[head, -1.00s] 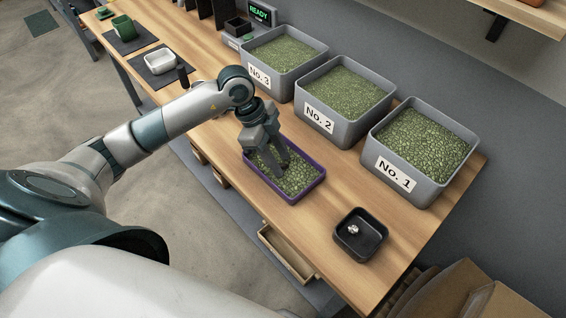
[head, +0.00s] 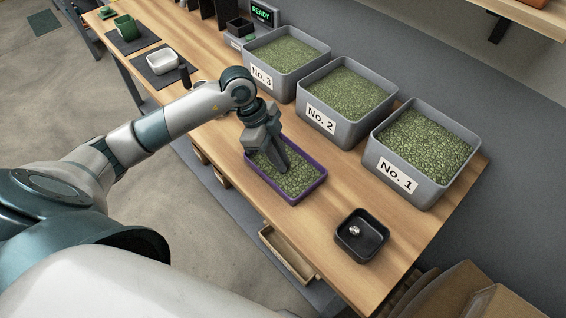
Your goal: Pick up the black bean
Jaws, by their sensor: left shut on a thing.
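My left gripper (head: 279,166) reaches down into a purple tray (head: 295,202) filled with green beans (head: 301,181). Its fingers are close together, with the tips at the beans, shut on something. The black bean is not clearly visible; what lies between the fingertips is hidden or too small to tell. My right gripper is not in view.
Bins No. 1 (head: 397,177), No. 2 (head: 322,118) and No. 3 (head: 262,77), full of green beans, stand behind the tray. A small black tray (head: 344,245) with a shiny object stands at the front right. Bare wooden table (head: 326,208) lies between the trays.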

